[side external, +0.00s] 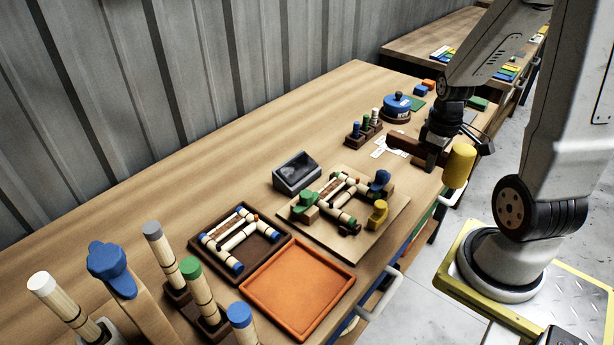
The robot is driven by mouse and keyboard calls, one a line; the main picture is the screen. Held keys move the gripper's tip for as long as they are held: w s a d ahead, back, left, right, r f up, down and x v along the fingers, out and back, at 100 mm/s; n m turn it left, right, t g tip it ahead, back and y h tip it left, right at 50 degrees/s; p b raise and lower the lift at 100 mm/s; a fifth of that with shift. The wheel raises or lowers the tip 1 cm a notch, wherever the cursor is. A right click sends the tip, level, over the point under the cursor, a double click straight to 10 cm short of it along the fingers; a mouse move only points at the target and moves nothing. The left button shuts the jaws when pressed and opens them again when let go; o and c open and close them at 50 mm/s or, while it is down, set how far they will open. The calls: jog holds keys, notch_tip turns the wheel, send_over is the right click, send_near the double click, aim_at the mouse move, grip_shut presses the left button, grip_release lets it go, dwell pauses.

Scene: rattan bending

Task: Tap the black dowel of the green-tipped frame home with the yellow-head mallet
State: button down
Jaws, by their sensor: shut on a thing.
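My gripper (432,155) is shut on the brown handle (404,145) of the mallet and holds it above the right part of the bench. The mallet's yellow head (459,166) is near the bench's front edge. The green-tipped frame (343,196) of pale rattan poles lies on a wooden board (330,242), to the left of and below the mallet in the picture. Green, yellow (378,214) and blue (381,181) clamp-like blocks stand around it. The mallet and frame are apart. The black dowel is too small to tell from the dark bands and parts on the frame.
A blue-tipped frame lies in a dark tray (283,248); an empty orange tray (297,290) is beside it. A grey box (296,172), a small peg rack (363,131) and a round blue object (397,104) stand behind. Tall colour-tipped poles (198,285) stand at front left.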

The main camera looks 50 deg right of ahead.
dwell(0.3)
jog(key=shift+w+a+n, duration=0.4)
jog(key=shift+w+n, duration=0.2)
jog(key=shift+w, duration=0.1)
jog(key=w+a+n, duration=0.7)
jog(key=a+n, duration=0.1)
jog(key=a, duration=0.2)
jog(key=w+a+n, duration=0.6)
jog(key=a+n, duration=0.2)
jog(key=a, duration=0.3)
jog(key=shift+w+n, duration=0.4)
jog(key=shift+f, duration=1.85)
jog(key=shift+f, duration=0.15)
